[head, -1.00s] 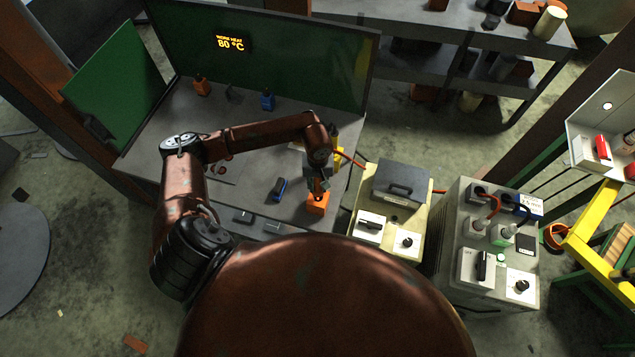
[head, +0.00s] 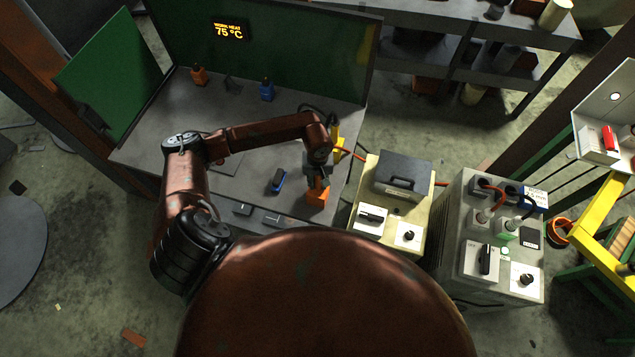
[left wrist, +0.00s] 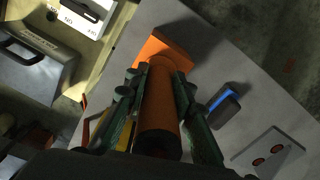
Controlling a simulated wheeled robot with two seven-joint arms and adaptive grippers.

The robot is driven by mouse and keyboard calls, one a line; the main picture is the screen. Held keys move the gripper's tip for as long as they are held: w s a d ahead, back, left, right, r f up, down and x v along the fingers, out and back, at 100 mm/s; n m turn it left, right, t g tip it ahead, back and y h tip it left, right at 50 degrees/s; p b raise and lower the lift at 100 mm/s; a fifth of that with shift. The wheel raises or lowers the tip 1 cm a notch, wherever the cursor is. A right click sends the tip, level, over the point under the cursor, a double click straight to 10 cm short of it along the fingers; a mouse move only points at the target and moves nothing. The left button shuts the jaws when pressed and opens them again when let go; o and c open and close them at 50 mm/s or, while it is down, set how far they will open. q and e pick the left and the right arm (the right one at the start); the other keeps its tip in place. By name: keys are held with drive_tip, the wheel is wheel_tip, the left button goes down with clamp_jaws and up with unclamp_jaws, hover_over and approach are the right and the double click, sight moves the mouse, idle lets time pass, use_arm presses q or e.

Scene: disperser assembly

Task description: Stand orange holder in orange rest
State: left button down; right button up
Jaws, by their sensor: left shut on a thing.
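The orange holder (left wrist: 158,105) is a round orange stick with a dark end, held between the fingers of my left gripper (left wrist: 155,92). In the head view my left gripper (head: 318,178) is directly above the orange rest (head: 317,196), a small orange block near the table's right front. In the left wrist view the holder's far end overlaps the orange rest (left wrist: 168,48). The holder points down toward it, but I cannot tell how deep it sits. My fingers hide part of the holder. My right gripper is not in view.
An orange bottle (head: 198,76) and a blue bottle (head: 266,91) stand at the table's back. A pale yellow machine (head: 388,205) stands close on the right. The middle of the table is mostly clear.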

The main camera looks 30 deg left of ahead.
use_arm(q)
drive_tip(key=c, duration=1.6)
unclamp_jaws()
wheel_tip(320, 180, up, 12)
